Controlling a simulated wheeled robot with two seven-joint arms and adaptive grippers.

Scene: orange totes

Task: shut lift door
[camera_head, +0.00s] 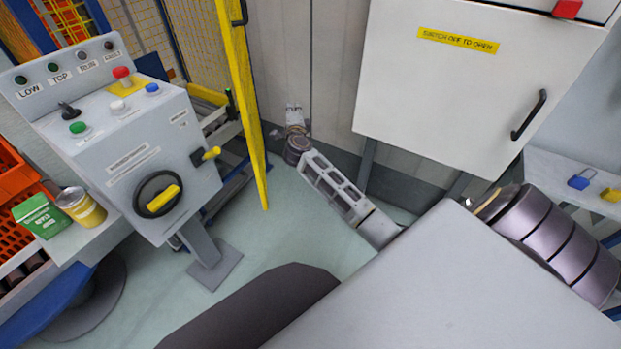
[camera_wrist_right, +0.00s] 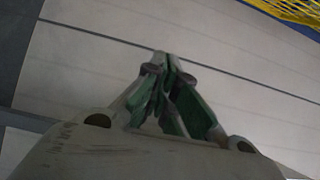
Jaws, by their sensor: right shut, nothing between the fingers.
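The lift door (camera_head: 243,100) is a yellow-framed panel with a black handle (camera_head: 240,14) near its top. It stands open, swung out from the lift opening and seen at a steep angle. My right gripper (camera_head: 294,108) is to the right of the door, in front of the grey wall panels, and appears apart from the door. In the right wrist view, the right gripper (camera_wrist_right: 166,60) is shut and empty, with its fingertips together. Yellow mesh (camera_wrist_right: 290,8) shows there at the top right corner. My left gripper is out of view.
A white cabinet (camera_head: 450,90) hangs on the right. A green box (camera_head: 42,216) and a yellow can (camera_head: 82,208) sit at the left.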

